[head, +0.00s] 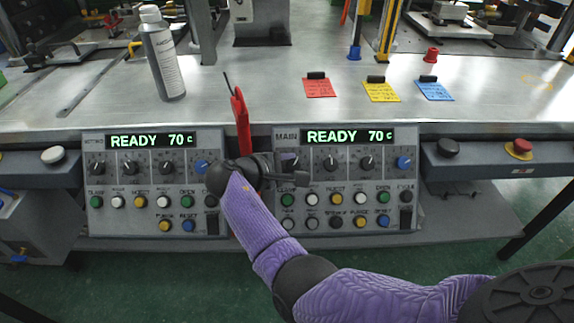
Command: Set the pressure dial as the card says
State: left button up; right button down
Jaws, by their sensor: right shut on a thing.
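The right control panel (346,199), marked MAIN, shows READY 70 c above a row of dials. Its leftmost dial (290,161) is mostly hidden by my right gripper (294,171), which is shut on it. The other dials are two black knobs (330,163) and a blue one (403,162). The dial labels are too small to read. A red card (319,88), a yellow card (380,91) and a blue card (433,91) lie on the bench top, with writing too small to read. My left gripper is not in view.
A second panel (150,222) with similar dials stands to the left. A red upright tool or bar (241,118) is close behind my right wrist. A red mushroom button (519,148) is at the right.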

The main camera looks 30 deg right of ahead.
jog(key=shift+c, duration=1.4)
grip_release()
